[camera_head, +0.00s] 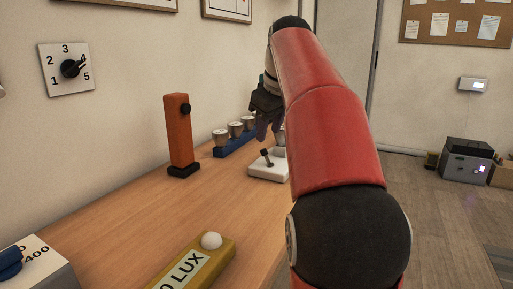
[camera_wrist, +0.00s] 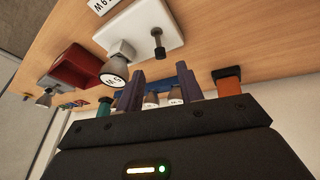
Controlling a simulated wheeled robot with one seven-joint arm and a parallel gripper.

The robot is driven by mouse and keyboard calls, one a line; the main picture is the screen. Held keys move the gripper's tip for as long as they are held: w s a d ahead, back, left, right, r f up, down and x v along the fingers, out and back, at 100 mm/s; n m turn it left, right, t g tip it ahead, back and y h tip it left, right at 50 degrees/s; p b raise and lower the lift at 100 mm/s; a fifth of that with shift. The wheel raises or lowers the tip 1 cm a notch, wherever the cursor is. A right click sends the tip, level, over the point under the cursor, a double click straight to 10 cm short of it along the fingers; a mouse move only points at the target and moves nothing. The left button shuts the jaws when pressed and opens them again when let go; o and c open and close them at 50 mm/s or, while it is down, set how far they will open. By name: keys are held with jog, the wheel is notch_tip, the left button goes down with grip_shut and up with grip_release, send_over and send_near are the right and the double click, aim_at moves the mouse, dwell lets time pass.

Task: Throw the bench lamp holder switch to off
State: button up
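The bench lamp holder is a white block (camera_head: 264,174) on the wooden bench, with a black toggle lever (camera_head: 266,157) standing up from it, tilted. In the wrist view the white holder (camera_wrist: 142,22) shows with its black lever (camera_wrist: 157,42) and a grey-based bulb (camera_wrist: 115,68) beside the lever. My gripper (camera_head: 266,122) is above and just behind the holder in the head view, and my arm hides the holder's right part. In the wrist view my gripper's two fingers (camera_wrist: 160,84) are apart with nothing held between them. The lever is beyond the fingertips, not visibly touched.
A blue rack (camera_head: 232,146) with several bulbs stands behind the holder. An orange post (camera_head: 181,132) stands to the left. A yellow lux meter (camera_head: 196,265) lies in front. A red block (camera_wrist: 85,66) shows in the wrist view. The bench between post and meter is clear.

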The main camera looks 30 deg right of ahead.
aim_at(265, 149)
jog(key=b+x, duration=0.1)
jog(key=x, duration=0.5)
jog(key=shift+f, duration=0.4)
grip_shut()
